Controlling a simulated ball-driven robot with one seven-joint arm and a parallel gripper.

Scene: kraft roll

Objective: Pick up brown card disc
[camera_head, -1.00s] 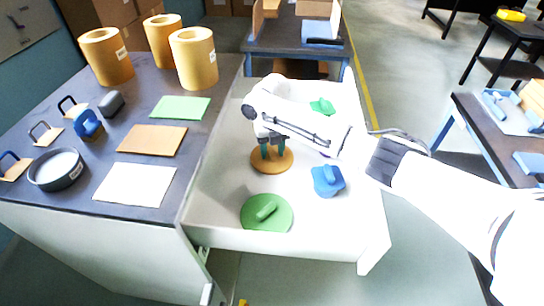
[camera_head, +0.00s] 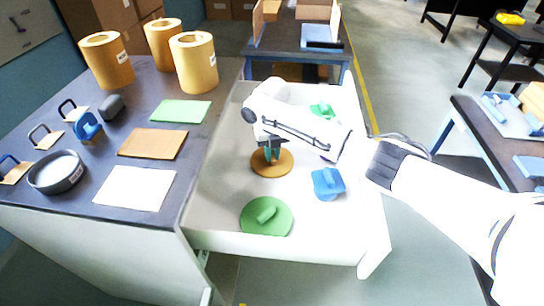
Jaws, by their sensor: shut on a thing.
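The brown card disc (camera_head: 268,168) lies in the white open drawer (camera_head: 222,200), left of a blue piece. My gripper (camera_head: 272,154) comes down over the disc's middle from above. Its teal-tipped fingers are close together at the disc's centre, shut on the disc. The part between the fingertips is mostly hidden by the fingers. The disc looks flat on or very near the drawer floor; I cannot tell whether it touches.
The dark worktop (camera_head: 200,118) at left holds kraft rolls (camera_head: 196,64), sheets and a round pan (camera_head: 56,172).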

